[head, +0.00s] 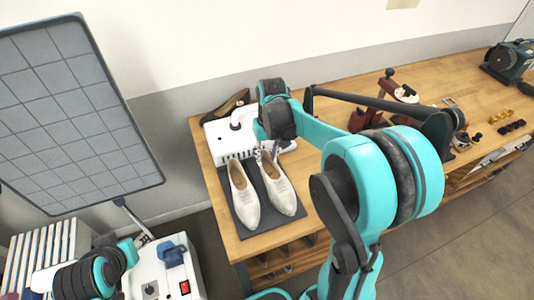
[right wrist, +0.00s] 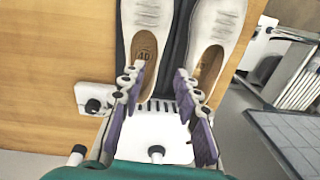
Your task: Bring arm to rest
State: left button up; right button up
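My right arm (head: 375,175) reaches over the wooden table from the right. My right gripper (head: 267,151) is above the heel end of a pair of cream shoes, mostly hidden by its wrist in the head view. In the right wrist view its purple-padded fingers (right wrist: 158,92) are apart with nothing held between them. The left shoe (head: 244,196) and right shoe (head: 278,185) lie side by side on a dark mat (head: 247,229). Part of my left arm (head: 97,274) shows at the lower left; its gripper is not visible.
A white slotted device (head: 222,141) stands behind the shoes, under the gripper. A brown shoe (head: 226,106) lies behind it. Dark red tools (head: 367,119) and a grinder (head: 508,60) are further right. A tiled grey panel (head: 70,110) and a white box (head: 172,272) stand at left.

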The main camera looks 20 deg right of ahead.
pick_arm(q)
notch_tip(320, 180, down, 4)
jog(key=b, duration=0.3)
jog(key=shift+r+b, duration=0.15)
jog(key=shift+b, duration=0.2)
pick_arm(e)
jog(key=s+a+t, duration=0.3)
jog(key=s, duration=0.4)
jog(key=s+a+r+n+t, duration=0.1)
jog(key=s+a+t, duration=0.2)
jog(key=s, duration=0.4)
jog(key=shift+a+r+t+h, duration=0.15)
jog(key=shift+a+t+h, duration=0.15)
jog(key=shift+t, duration=0.3)
pick_arm(q)
jog(key=shift+c, duration=0.3)
